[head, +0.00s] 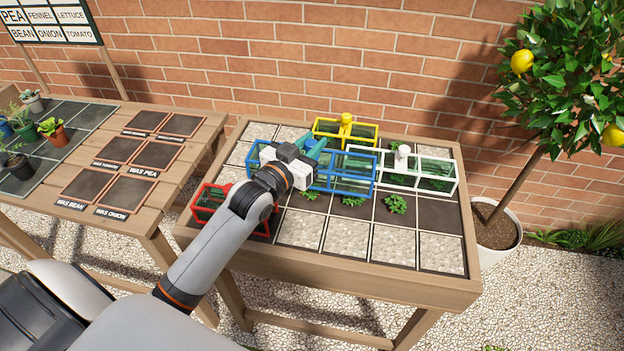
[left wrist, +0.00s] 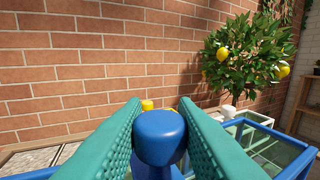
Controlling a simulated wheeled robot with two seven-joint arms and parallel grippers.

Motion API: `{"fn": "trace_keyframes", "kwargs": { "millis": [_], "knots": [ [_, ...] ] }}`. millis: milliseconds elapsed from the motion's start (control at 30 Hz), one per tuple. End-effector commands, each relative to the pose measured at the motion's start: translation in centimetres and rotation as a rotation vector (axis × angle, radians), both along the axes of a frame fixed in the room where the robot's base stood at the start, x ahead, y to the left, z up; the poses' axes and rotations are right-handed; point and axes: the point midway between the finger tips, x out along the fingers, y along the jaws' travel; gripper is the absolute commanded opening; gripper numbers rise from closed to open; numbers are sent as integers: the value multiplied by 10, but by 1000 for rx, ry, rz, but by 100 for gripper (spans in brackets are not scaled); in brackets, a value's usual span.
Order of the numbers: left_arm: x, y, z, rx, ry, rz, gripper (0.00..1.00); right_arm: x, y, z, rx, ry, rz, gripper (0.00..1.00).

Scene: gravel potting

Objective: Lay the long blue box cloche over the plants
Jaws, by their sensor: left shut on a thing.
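The long blue box cloche (head: 345,182) has a blue frame, clear panels and a blue knob (left wrist: 160,137) on top. My left gripper (head: 318,148) is shut on that knob, with a teal finger on either side of it in the left wrist view. The cloche is level, partly hidden behind my gripper; I cannot tell whether it touches the bed. Small green plants (head: 395,204) stand in a row of dark soil squares along its front side. Part of that row is hidden by my arm. My right gripper is not in view.
A white cloche (head: 437,176) stands close to the blue one's right, a yellow cloche (head: 328,126) just behind it, and a red cloche (head: 208,200) at the left front. Pale gravel squares (head: 345,238) lie clear at the front. A potted lemon tree (head: 497,236) stands right of the table.

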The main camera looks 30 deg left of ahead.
Motion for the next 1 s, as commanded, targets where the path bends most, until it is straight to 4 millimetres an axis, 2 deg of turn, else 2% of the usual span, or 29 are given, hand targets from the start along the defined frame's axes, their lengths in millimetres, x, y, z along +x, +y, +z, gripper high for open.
{"fn": "trace_keyframes", "kwargs": {
  "millis": [67,267,467,867,900,1000],
  "knots": [
    [0,0,-15,-2,1,1,0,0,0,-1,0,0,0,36],
    [0,0,-33,0,-2,1,0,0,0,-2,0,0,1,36],
    [0,0,-61,2,-2,0,0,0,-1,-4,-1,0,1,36],
    [0,0,-66,1,-4,0,0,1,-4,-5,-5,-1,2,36],
    [0,-1,-68,1,-2,0,28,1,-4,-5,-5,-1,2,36],
    [0,-1,-67,1,-2,0,44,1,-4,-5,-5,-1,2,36]
  ]
}}
